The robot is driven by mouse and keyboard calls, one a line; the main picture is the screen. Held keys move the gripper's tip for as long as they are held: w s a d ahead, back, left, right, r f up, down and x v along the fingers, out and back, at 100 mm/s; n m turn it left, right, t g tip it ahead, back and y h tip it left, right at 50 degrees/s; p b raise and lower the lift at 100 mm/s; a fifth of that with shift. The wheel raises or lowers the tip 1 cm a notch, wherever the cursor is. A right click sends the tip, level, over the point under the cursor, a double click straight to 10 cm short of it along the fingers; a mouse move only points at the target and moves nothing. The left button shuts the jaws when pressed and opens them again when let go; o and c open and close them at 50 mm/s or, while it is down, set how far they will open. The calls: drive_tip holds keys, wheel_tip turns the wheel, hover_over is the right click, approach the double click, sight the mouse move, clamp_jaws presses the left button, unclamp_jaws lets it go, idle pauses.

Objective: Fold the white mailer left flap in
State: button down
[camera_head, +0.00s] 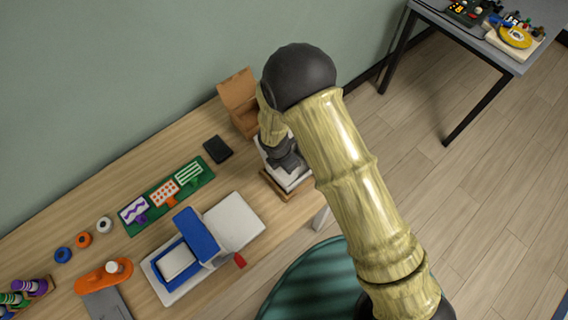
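My gripper (287,162) is a dark shape at the end of my arm, low over a white box-like thing (298,181) near the right end of the wooden table. This white thing looks like the white mailer and sits on a brown base. My gripper and arm hide most of it, so I cannot make out its left flap or whether they touch. The fingers are too small and dark to tell open from shut.
An open brown cardboard box (238,97) stands behind, close to my arm. A black flat item (217,149), a green board (168,195) with patterned cards and a blue-and-white device (200,235) lie left.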

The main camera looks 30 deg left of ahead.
drive_tip(key=shift+w+f+b, duration=0.25)
drive_tip(key=shift+f+b, duration=0.1)
drive_tip(key=shift+b, duration=0.05)
idle(0.5)
drive_tip(key=shift+s, duration=0.15)
drive_tip(key=shift+s+a+r, duration=0.1)
drive_tip(key=shift+s+a, duration=0.1)
drive_tip(key=shift+s, duration=0.45)
drive_tip(key=p+v, duration=0.1)
drive_tip(key=v, duration=0.1)
drive_tip(key=w+p+v, duration=0.1)
drive_tip(key=p+v, duration=0.1)
drive_tip(key=shift+d+r, duration=0.15)
drive_tip(key=shift+r, duration=0.3)
drive_tip(key=shift+r+b, duration=0.35)
drive_tip(key=shift+b, duration=0.1)
drive_tip(key=w+b+v, duration=0.1)
drive_tip(key=v, duration=0.7)
drive_tip(key=shift+w+d+r, duration=0.2)
drive_tip(key=shift+d+r, duration=0.05)
drive_tip(key=shift+r, duration=0.05)
